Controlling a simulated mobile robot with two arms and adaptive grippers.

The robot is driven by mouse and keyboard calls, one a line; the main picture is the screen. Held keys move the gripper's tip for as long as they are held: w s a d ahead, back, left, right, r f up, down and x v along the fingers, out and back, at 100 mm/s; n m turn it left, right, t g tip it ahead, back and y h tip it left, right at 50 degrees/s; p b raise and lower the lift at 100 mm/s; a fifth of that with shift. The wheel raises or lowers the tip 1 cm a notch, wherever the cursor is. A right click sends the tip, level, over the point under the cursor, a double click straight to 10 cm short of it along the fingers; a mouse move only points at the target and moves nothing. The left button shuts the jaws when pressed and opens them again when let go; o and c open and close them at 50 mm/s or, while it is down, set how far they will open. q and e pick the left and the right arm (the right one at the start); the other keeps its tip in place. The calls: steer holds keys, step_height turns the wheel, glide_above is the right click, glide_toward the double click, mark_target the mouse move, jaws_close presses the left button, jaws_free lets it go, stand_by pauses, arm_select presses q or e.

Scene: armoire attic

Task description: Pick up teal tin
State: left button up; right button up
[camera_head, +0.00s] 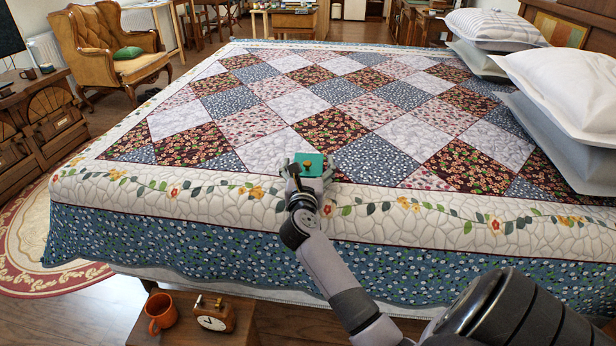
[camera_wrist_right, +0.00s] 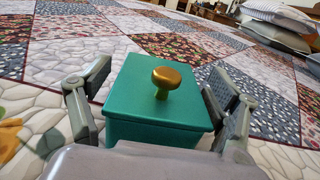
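The teal tin (camera_head: 312,161) is a small box with a brass knob on its lid, near the front edge of the patchwork bed (camera_head: 260,120). It also fills the middle of the right wrist view (camera_wrist_right: 150,118). My right gripper (camera_head: 308,176) is around it, one finger on each side. In the right wrist view the gripper (camera_wrist_right: 158,100) looks open, with narrow gaps between its fingers and the lid's sides. The tin's lower part is hidden, so I cannot tell whether it touches the quilt. My left gripper is not in view.
Pillows (camera_head: 560,85) lie along the bed's right side. A low wooden stand (camera_head: 270,325) in front of the bed bears an orange mug (camera_head: 160,313) and a small clock (camera_head: 213,318). The quilt around the tin is clear.

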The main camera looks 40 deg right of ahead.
steer(key=c, duration=1.1)
steer(key=shift+c, duration=0.3)
steer(key=shift+r, duration=0.15)
